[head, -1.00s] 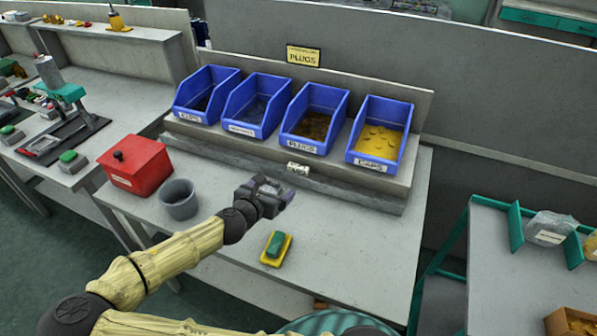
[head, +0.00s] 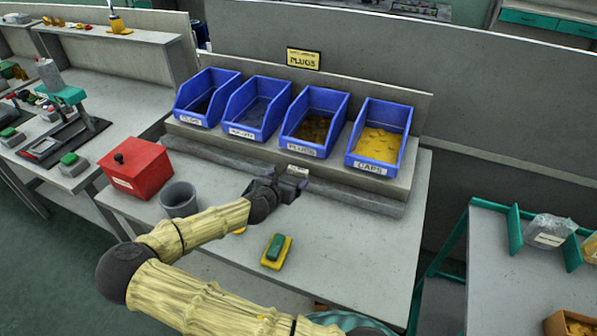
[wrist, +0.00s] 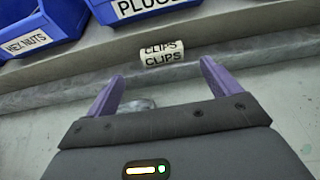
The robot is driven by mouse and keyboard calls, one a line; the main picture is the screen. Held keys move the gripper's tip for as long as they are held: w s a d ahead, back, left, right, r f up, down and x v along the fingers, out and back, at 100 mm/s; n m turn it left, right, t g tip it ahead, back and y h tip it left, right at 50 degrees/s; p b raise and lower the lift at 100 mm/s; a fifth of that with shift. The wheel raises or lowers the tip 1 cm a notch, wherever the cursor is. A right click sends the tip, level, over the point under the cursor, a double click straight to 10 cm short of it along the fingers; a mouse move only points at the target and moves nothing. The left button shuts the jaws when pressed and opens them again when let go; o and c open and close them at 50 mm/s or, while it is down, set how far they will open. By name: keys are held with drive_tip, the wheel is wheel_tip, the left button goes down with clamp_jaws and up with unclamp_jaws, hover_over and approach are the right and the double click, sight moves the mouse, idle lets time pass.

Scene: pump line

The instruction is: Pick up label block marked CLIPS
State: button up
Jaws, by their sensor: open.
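The CLIPS label block (head: 298,170) is a small white block at the foot of the bin shelf. In the wrist view the CLIPS label block (wrist: 163,54) shows its lettering on two faces. It lies ahead of my gripper (wrist: 160,75), roughly centred between the two purple fingers and just beyond their tips. In the head view my gripper (head: 296,184) is right in front of the block and hides part of it. The fingers are apart with nothing held between them.
Blue bins stand on the shelf behind, including PLUGS (head: 315,120) and CAPS (head: 380,135). A red box (head: 138,170) and grey cup (head: 179,199) stand left. A green and yellow block (head: 276,251) lies nearer the front. The table's right side is clear.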

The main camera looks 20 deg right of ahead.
sight(297, 170)
drive_tip(key=shift+x, duration=1)
drive_tip(key=shift+a, duration=0.1)
drive_tip(key=shift+r, duration=0.1)
drive_tip(key=shift+w+d, duration=0.15)
drive_tip(key=shift+d, duration=0.15)
drive_tip(key=p+x, duration=0.1)
drive_tip(key=x, duration=0.3)
drive_tip(key=shift+w+d, duration=0.2)
drive_tip(key=shift+d, duration=0.15)
drive_tip(key=shift+c, duration=0.2)
drive_tip(key=c, duration=1)
